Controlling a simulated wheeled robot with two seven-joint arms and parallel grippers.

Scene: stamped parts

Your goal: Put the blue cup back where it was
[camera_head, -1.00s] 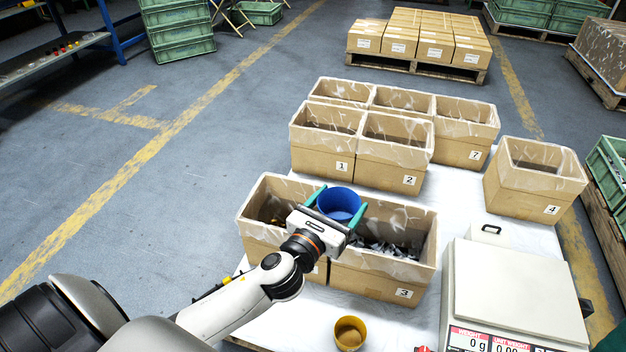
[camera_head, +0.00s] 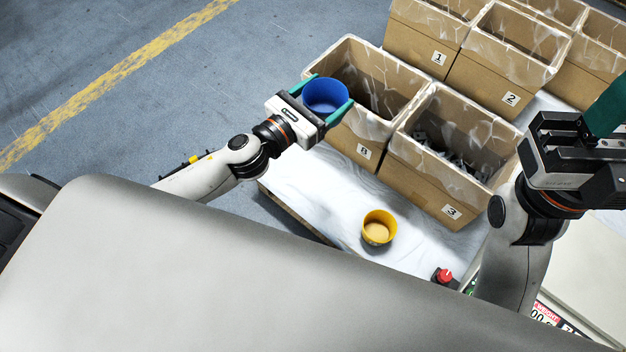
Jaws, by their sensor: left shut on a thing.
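The blue cup (camera_head: 325,97) is upright between the teal fingers of my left gripper (camera_head: 328,99). The inside of the cup is partly in view and looks empty. My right gripper (camera_head: 606,112) is at the right edge, near the box marked 3 (camera_head: 420,180). Only part of a teal finger shows, so its opening cannot be told.
A yellow cup (camera_head: 379,227) stands on the white table top (camera_head: 322,193), with a red knob (camera_head: 444,276) near it. Boxes marked 1 (camera_head: 415,40) and 2 (camera_head: 490,80) stand behind. The table left of the yellow cup is clear.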

